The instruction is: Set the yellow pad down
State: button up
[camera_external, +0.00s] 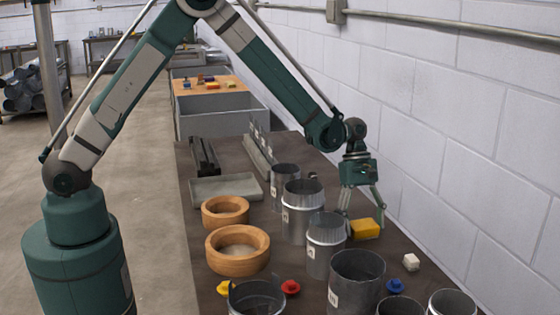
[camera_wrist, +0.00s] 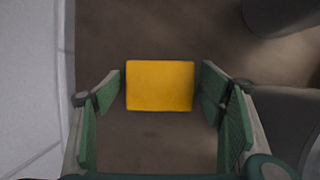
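The yellow pad (camera_external: 366,229) lies on the dark table top, to the right of the metal cylinders and near the wall. In the wrist view the yellow pad (camera_wrist: 160,86) is centred between my fingers. My gripper (camera_external: 363,211) points down at the pad. In the wrist view my gripper (camera_wrist: 162,86) is open, with a narrow gap on each side of the pad. The fingers do not appear to touch it. The pad's underside is hidden.
Several metal cylinders, one a ribbed can (camera_external: 325,245), stand close to the left of the pad. Two wooden rings (camera_external: 238,266) lie further left. A white cube (camera_external: 411,262) and a blue knob (camera_external: 395,286) lie nearer the camera. The block wall (camera_external: 480,150) runs along the right.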

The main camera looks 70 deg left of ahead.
jog(key=shift+r, duration=0.1)
dwell(0.3)
jog(key=v, duration=1.2)
jog(key=shift+p, duration=0.35)
jog(key=shift+r, duration=0.1)
jog(key=s+r+m+t+y, duration=0.25)
jog(key=s+r+m, duration=0.55)
jog(key=s+r, duration=1.1)
jog(key=s+a+m+t, duration=0.1)
jog(key=s+m, duration=0.2)
jog(key=s, duration=0.5)
jog(key=s+a+m+t+y, duration=0.1)
jog(key=s+m+t, duration=0.1)
jog(key=s, duration=0.6)
jog(key=s+a+m+t+y, duration=0.1)
jog(key=s+m, duration=0.4)
jog(key=s, duration=0.4)
jog(key=shift+a+t, duration=0.25)
jog(key=shift+t, duration=0.1)
